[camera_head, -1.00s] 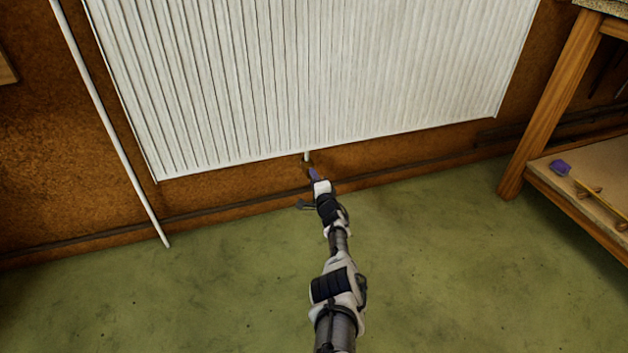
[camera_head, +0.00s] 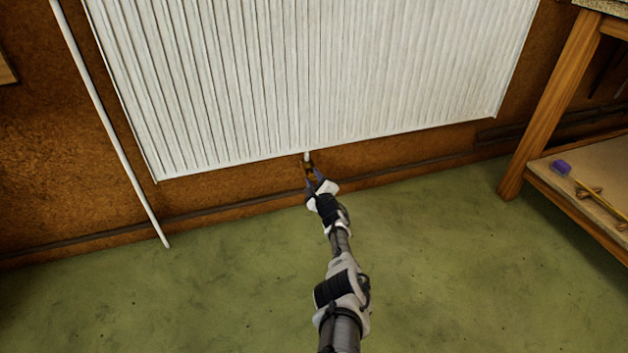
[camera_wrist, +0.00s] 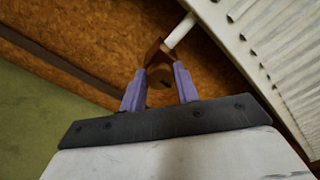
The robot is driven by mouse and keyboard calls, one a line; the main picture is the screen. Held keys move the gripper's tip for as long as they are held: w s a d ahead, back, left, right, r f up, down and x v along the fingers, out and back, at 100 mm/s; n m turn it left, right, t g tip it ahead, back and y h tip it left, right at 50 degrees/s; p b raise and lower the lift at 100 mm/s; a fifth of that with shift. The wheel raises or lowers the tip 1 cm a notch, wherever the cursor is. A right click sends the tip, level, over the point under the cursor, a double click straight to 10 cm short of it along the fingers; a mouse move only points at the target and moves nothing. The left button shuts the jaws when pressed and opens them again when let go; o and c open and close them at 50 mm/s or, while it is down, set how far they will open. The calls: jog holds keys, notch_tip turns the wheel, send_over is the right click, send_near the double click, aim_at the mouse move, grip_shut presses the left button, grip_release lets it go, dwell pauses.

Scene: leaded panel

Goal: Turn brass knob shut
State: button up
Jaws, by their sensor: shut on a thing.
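The brass knob (camera_wrist: 160,77) shows in the wrist view between the two purple fingers of my gripper (camera_wrist: 160,83). It sits just below the end of a short white pipe (camera_wrist: 180,31) that comes from the radiator. The fingers are shut on the knob, one on each side. In the head view my gripper (camera_head: 316,181) is at the bottom edge of the white radiator (camera_head: 310,80), at the pipe. There the knob is small and mostly hidden by the fingers.
A long white pipe (camera_head: 110,125) runs down the brown wall at left. A wooden bench (camera_head: 545,110) stands at right, with a purple item (camera_head: 561,167) and a yellow tool on its lower shelf. The green floor (camera_head: 450,260) is open.

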dwell(0.5)
jog(key=o, duration=1)
jog(key=shift+c, duration=0.2)
jog(key=shift+s, duration=0.1)
jog(key=shift+s+d+r+p, duration=0.25)
jog(key=shift+s+p, duration=0.25)
jog(key=shift+p, duration=0.4)
jog(key=p+v, duration=1)
jog(key=v, duration=0.2)
jog(key=shift+s+f, duration=0.2)
jog(key=shift+s, duration=0.1)
